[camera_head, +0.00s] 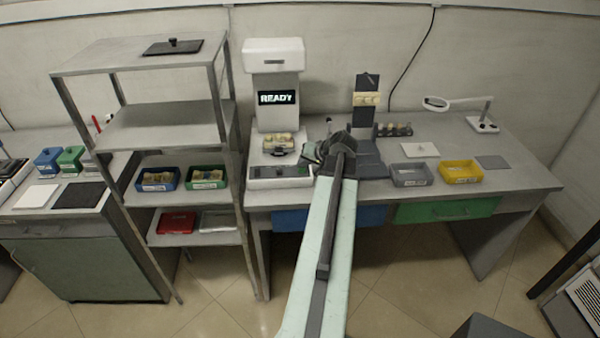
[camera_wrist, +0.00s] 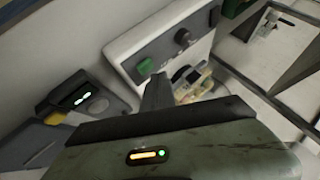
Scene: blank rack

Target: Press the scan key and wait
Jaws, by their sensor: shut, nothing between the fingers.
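The white scanner (camera_head: 273,55) stands on the bench, its dark screen (camera_head: 277,97) reading READY. A cream part sits on its bed (camera_head: 281,143). Its front base panel (camera_head: 268,171) carries small controls. In the wrist view this panel (camera_wrist: 165,25) shows a green key (camera_wrist: 145,66), a dark knob (camera_wrist: 182,37) and a grey control. My gripper (camera_head: 318,150) is just right of the scanner's base. In the wrist view its shut, empty fingers (camera_wrist: 157,88) are close to the green key; I cannot tell whether they touch. The key's lettering is too small to read.
Grey (camera_head: 411,175) and yellow (camera_head: 461,172) bins lie to the right on the bench. A dark stand (camera_head: 367,100) with a cream part is behind my arm. An open shelf (camera_head: 150,128) stands close left. A small lit device (camera_wrist: 85,97) shows in the wrist view.

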